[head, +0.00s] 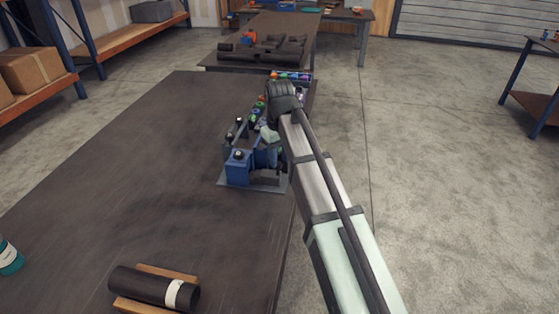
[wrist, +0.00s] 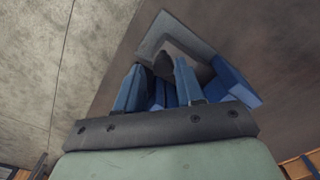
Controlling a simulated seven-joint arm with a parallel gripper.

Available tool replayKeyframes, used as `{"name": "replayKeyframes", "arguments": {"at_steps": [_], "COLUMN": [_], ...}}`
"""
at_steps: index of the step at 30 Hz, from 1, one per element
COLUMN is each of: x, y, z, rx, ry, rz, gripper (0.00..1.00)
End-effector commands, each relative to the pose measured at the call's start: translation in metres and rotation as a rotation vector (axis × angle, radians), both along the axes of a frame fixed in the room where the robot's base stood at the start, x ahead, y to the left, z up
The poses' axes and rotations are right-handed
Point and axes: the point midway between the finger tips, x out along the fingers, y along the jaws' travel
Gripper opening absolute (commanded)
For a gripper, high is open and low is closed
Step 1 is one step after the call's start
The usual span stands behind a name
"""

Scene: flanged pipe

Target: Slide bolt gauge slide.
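The bolt gauge is a blue fixture (head: 238,165) on a grey base plate (head: 226,184), near the right edge of the dark table in the head view. My gripper (wrist: 158,70) is right over it and hides part of it. In the wrist view the two bluish fingers stand apart, with blue parts and a dark piece between and behind them. I cannot tell whether the fingers touch any of these. Blue parts of the fixture (wrist: 235,82) show beyond the right finger. I cannot make out the slide for certain.
A dark pipe with a white band (head: 150,288) lies on wooden supports at the table's front. A tray of coloured parts (head: 292,76) is at the far end. A teal object (head: 10,258) is at the left edge. The table's left and middle are clear.

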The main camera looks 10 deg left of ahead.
Motion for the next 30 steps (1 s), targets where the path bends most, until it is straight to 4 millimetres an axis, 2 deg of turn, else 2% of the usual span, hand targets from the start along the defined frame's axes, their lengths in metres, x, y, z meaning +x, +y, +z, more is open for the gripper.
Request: {"name": "replayKeyframes", "arguments": {"at_steps": [12,18,24,30], "x": [0.001,0.001,0.000,0.000], "y": [0.000,0.000,-0.001,-0.001], "z": [0.074,0.101,0.115,0.118], "rx": [-0.001,-0.002,-0.002,-0.002], "ry": [-0.002,-0.001,-0.001,0.001], "rz": [-0.001,-0.001,-0.001,-0.001], "gripper": [0.37,0.37,0.37,0.37]}}
